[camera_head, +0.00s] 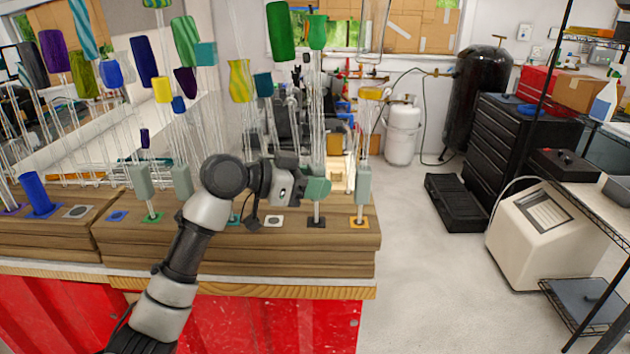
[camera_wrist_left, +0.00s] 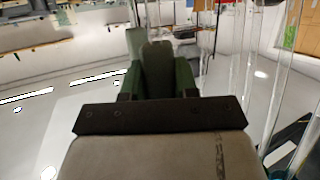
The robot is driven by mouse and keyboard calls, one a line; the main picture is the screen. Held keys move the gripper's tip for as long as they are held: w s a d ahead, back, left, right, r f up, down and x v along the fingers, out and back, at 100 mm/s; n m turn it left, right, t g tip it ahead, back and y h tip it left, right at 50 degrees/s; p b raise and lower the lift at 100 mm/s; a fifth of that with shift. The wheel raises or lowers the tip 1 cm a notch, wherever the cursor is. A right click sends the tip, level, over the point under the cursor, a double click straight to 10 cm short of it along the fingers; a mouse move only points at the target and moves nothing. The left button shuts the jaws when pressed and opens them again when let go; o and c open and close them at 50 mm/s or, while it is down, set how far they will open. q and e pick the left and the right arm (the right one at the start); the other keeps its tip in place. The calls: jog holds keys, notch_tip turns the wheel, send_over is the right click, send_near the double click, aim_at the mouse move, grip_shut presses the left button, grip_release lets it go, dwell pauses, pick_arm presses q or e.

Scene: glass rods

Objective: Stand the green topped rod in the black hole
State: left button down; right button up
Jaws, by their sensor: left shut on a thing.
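The green topped rod (camera_head: 317,32) is clear glass with a flared green top and stands upright in the head view. My left gripper (camera_head: 318,189) is shut on its grey-green sleeve low down. Below the gripper, the rod's pale lower end meets the black-edged hole (camera_head: 316,222) in the wooden block. I cannot tell how deep it sits. In the left wrist view, the green fingers (camera_wrist_left: 160,68) close on the pale sleeve, and the rod's top is out of view. My right gripper is not in view.
Several glass rods crowd the left, including one with a dark green cylinder top (camera_head: 281,31) close by. A yellow topped rod (camera_head: 371,94) stands just right, in an orange-edged hole (camera_head: 359,222). A white-edged hole (camera_head: 273,221) is empty.

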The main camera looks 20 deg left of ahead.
pick_arm(q)
jog(key=shift+f, duration=0.3)
dwell(0.4)
jog(key=c, duration=0.8)
grip_release()
jog(key=shift+c, duration=0.2)
jog(key=shift+o, duration=0.3)
